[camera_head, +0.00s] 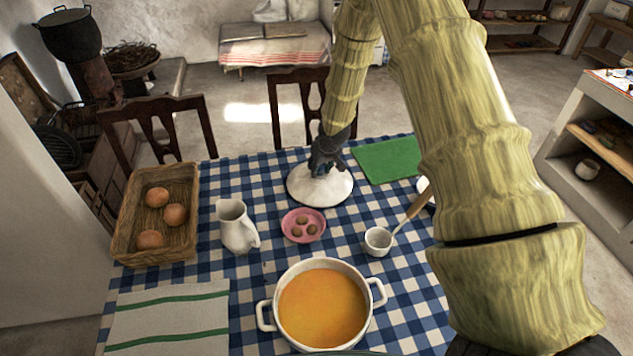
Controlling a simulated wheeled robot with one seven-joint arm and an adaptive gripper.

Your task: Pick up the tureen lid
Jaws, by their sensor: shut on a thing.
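The tureen lid (318,189) is a white, shallow dome at the far middle of the blue checked table. My gripper (322,168) is over its centre, shut on the lid's top. The knob is hidden by the fingers. I cannot tell whether the lid touches the cloth or is slightly above it. The white tureen (322,304) with two side handles stands uncovered at the near edge, full of orange soup.
A pink plate (303,225) with small round things lies just in front of the lid. A white pitcher (236,226), a ladle (378,240), a green board (388,160) and a wicker basket (155,214) of round items surround it. Chairs stand behind the table.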

